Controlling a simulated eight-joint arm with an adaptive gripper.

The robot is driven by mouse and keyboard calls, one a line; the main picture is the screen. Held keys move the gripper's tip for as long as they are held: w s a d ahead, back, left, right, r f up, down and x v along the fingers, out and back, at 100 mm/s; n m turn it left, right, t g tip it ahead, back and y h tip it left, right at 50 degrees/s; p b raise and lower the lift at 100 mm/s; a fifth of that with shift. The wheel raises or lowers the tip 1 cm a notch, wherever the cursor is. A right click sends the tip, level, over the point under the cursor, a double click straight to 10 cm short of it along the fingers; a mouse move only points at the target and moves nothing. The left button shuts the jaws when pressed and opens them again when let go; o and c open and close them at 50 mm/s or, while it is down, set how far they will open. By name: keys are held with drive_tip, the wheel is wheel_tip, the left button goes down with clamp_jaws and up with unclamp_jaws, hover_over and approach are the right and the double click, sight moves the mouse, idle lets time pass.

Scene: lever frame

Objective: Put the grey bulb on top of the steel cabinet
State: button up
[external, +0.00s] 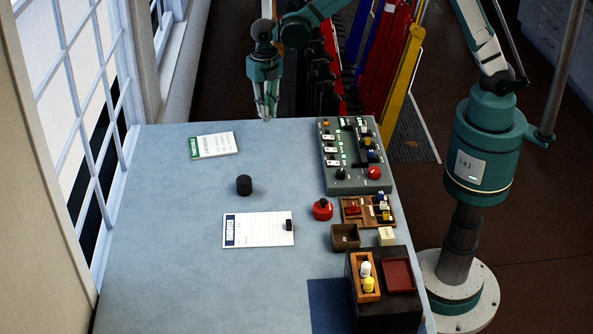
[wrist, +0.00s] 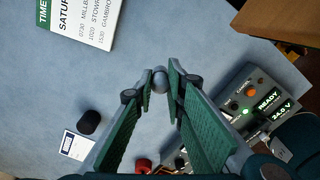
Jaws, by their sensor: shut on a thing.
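My gripper (external: 266,112) is at the far edge of the blue-grey table, pointing down, and it also shows in the wrist view (wrist: 160,85). Its fingers are shut on the grey bulb (wrist: 160,79), whose small rounded end shows between the fingertips. In the external view the bulb is too small to make out clearly. A dark box-like cabinet (external: 370,318), likely the steel cabinet, stands at the table's near right corner, far from my gripper. On its top are an orange tray (external: 356,279) holding a white bulb (external: 365,268) and a yellow bulb (external: 369,285), and a dark red tray (external: 398,275).
A control panel (external: 345,185) lies along the table's right side. Nearer are a red button (external: 322,209), a brown parts tray (external: 355,218), an open brown box (external: 345,237) and a cream block (external: 387,236). A black cylinder (external: 244,185) stands mid-table.

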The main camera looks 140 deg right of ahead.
drive_tip(key=shift+s+d+f, duration=0.1)
idle(0.3)
drive_tip(key=shift+f+p, duration=0.3)
drive_tip(key=shift+f, duration=2.75)
drive_tip(key=shift+f, duration=1.9)
drive_tip(key=shift+f, duration=0.1)
drive_tip(key=o, duration=0.8)
